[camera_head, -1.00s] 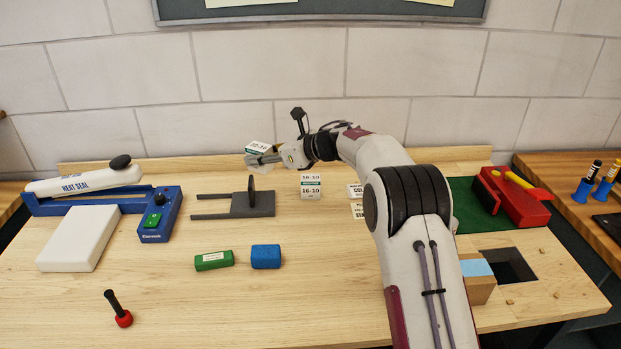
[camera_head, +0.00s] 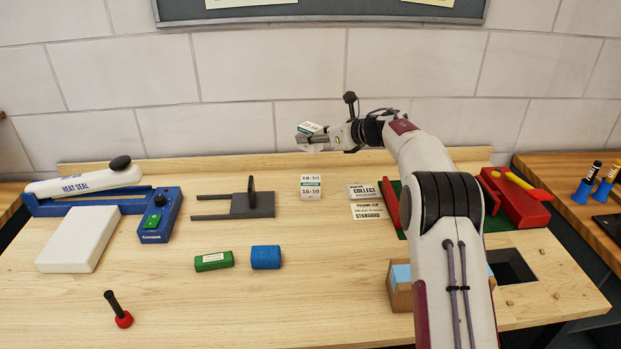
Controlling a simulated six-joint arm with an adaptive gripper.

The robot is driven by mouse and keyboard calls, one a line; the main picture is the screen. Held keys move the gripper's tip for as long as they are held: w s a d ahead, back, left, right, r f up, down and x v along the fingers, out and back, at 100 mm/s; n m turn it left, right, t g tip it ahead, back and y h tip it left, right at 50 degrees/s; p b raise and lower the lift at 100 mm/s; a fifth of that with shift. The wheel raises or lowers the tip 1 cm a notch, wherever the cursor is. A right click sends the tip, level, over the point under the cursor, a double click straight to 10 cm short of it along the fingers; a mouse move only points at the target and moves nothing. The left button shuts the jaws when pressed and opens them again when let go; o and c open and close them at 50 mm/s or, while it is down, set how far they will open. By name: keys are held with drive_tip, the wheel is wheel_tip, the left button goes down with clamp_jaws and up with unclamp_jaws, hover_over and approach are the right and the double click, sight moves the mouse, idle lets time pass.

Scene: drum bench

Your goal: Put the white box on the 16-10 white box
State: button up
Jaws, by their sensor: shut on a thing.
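My gripper (camera_head: 306,136) is shut on a small white box (camera_head: 311,127) with a dark printed label and a green stripe. It holds the box raised and tilted, near the wall at the back of the bench. The 16-10 white box (camera_head: 311,194) stands upright on the bench below the gripper, with its printed front facing the camera. In the picture the held box is above it and apart from it. How far apart in depth they are, I cannot tell.
White label cards (camera_head: 365,191) lie right of the 16-10 box. A dark forked plate (camera_head: 262,205) lies left of it. Further left are the blue heat sealer (camera_head: 158,226) and a white block (camera_head: 78,240). Green (camera_head: 213,261) and blue (camera_head: 265,257) blocks lie in front.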

sight(310, 151)
drive_tip(key=shift+f, duration=2.5)
drive_tip(key=shift+f, duration=2.5)
drive_tip(key=shift+f, duration=0.1)
drive_tip(key=o, duration=1.2)
drive_tip(key=shift+c, duration=0.2)
drive_tip(key=shift+v, duration=0.95)
drive_tip(key=v, duration=1)
